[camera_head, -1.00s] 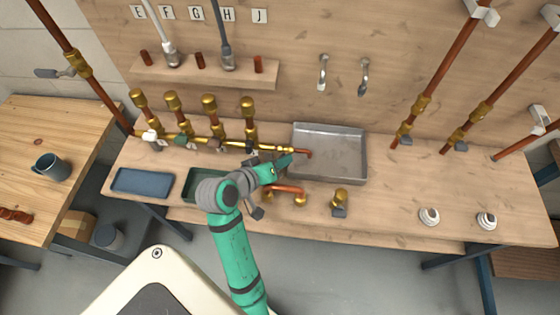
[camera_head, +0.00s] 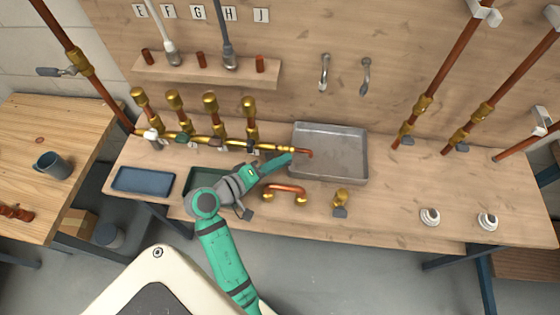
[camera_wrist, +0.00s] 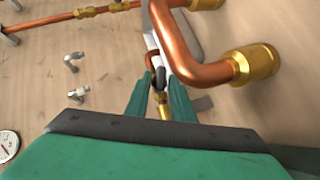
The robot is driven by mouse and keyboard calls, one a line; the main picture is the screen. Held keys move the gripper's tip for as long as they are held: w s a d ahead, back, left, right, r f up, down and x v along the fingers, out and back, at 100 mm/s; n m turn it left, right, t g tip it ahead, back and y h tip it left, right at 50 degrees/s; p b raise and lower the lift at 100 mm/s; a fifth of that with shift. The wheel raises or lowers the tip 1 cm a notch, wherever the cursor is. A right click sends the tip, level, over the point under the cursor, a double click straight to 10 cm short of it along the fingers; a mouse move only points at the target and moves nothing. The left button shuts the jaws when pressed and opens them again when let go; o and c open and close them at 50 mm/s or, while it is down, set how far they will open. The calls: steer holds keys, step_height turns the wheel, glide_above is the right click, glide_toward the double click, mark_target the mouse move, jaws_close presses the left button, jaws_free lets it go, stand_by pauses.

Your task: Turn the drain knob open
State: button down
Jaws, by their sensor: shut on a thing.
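A brass manifold (camera_head: 215,142) runs along the back of the bench, with a short copper spout (camera_head: 303,152) at its right end over the metal tray (camera_head: 348,180). My gripper (camera_head: 288,158) is beside that end, below the pipe in the picture. In the wrist view my green fingers (camera_wrist: 160,97) are shut on a small dark knob (camera_wrist: 160,77). A brass piece (camera_wrist: 165,112) shows just below the knob, between the fingers. In the head view the knob is hidden by my gripper. I cannot tell how far the knob is turned.
A bent copper pipe (camera_wrist: 190,62) with a brass end (camera_wrist: 254,62) passes close to the fingers. A loose copper U-pipe (camera_head: 285,188) and a brass valve (camera_head: 341,197) lie in front of the tray.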

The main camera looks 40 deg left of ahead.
steer(key=shift+s+f+n+t+h, duration=0.15)
steer(key=shift+n+t+h, duration=0.15)
steer(key=shift+n+t, duration=0.3)
steer(key=shift+a, duration=0.1)
steer(key=c, duration=1.7)
jaws_free()
steer(key=shift+c, duration=0.2)
steer(key=v, duration=1)
steer(key=shift+s, duration=0.4)
steer(key=shift+a, duration=0.1)
